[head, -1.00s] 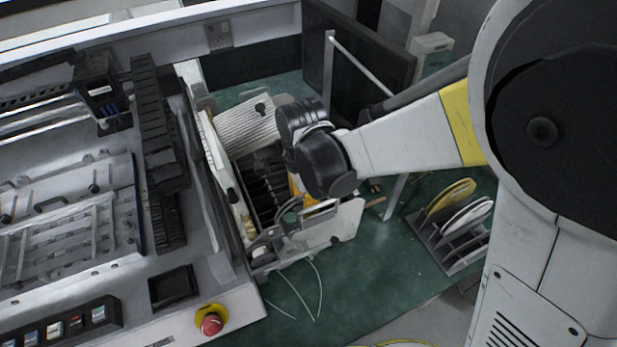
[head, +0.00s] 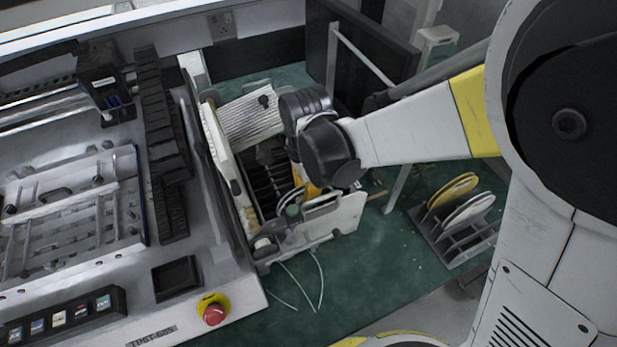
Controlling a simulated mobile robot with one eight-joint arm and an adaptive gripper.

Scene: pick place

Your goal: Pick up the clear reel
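My arm reaches in from the right, and its dark wrist (head: 325,150) is over the open white feeder unit (head: 345,215). The fingers of my gripper are hidden behind the wrist, so I cannot see whether they are open or shut. No reel stands out as plainly clear. A thin, pale curved edge (head: 283,199) shows inside the unit just left below the wrist; I cannot tell if it is a reel. A pale whitish reel (head: 468,212) and a yellow reel (head: 452,190) stand upright in a grey rack (head: 464,256) at the right, apart from my wrist.
A machine bed with fixtures (head: 70,220) fills the left, with a red stop button (head: 213,312) at its front corner. A dark panel (head: 355,65) stands behind my arm. Loose pale wires (head: 318,282) lie on the green surface (head: 375,285), which is mostly clear before the rack.

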